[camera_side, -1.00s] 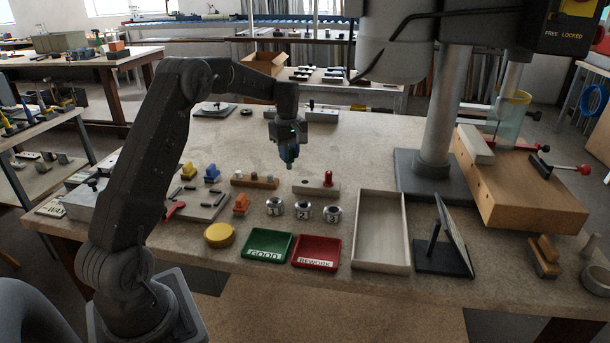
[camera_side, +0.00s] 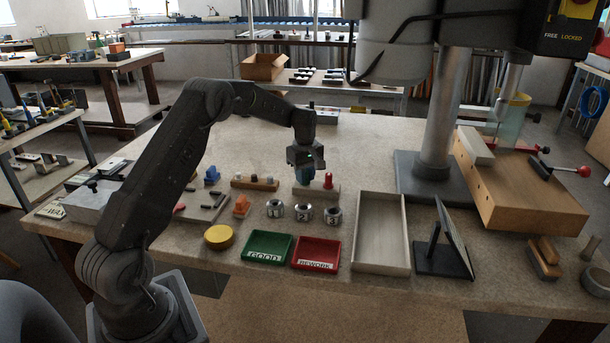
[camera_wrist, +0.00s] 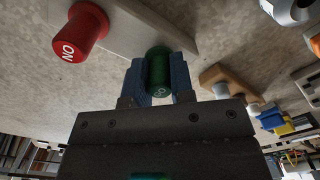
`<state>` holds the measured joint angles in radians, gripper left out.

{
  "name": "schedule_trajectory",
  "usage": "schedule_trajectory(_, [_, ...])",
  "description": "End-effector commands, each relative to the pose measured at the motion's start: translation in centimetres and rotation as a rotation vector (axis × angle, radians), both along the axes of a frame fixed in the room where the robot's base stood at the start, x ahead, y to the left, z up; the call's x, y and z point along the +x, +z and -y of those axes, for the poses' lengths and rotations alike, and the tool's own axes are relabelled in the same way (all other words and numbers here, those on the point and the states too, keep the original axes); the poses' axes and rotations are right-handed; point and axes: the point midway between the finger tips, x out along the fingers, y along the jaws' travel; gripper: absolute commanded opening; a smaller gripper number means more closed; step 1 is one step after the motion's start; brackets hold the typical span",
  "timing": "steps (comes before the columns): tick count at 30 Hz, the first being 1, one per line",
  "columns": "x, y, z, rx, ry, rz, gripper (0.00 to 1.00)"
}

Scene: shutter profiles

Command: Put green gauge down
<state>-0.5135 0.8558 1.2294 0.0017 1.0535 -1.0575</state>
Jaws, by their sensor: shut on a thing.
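My gripper (camera_side: 305,174) is over the left part of a pale stand (camera_side: 322,191), left of a red gauge (camera_side: 328,180) that stands upright on it. In the wrist view, my gripper's blue fingers (camera_wrist: 160,76) are shut on the green gauge (camera_wrist: 158,66), one finger on each side. The green gauge's lower end is hidden, so I cannot tell whether it touches the stand (camera_wrist: 150,22). The red gauge (camera_wrist: 80,32) shows white lettering in the wrist view.
A wooden block with several pegs (camera_side: 255,182) is left of the stand. Numbered metal rings (camera_side: 303,212) lie in front. A green tray (camera_side: 267,247), a red tray (camera_side: 316,252) and an empty pale tray (camera_side: 382,232) are nearer the front edge.

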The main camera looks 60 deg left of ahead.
Motion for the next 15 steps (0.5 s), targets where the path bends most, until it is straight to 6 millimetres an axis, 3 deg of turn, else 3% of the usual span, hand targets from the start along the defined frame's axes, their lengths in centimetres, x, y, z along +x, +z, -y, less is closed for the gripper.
schedule_trajectory(2, [-0.02,-0.27,0.01,-0.001,0.000,-0.001,0.00])
schedule_trajectory(3, [-0.02,-0.29,0.00,0.000,0.000,-0.001,0.24])
schedule_trajectory(10, [-0.02,-0.28,0.01,0.000,0.000,-0.001,0.46])
schedule_trajectory(15, [-0.02,-0.27,0.01,0.000,0.000,-0.001,0.48])
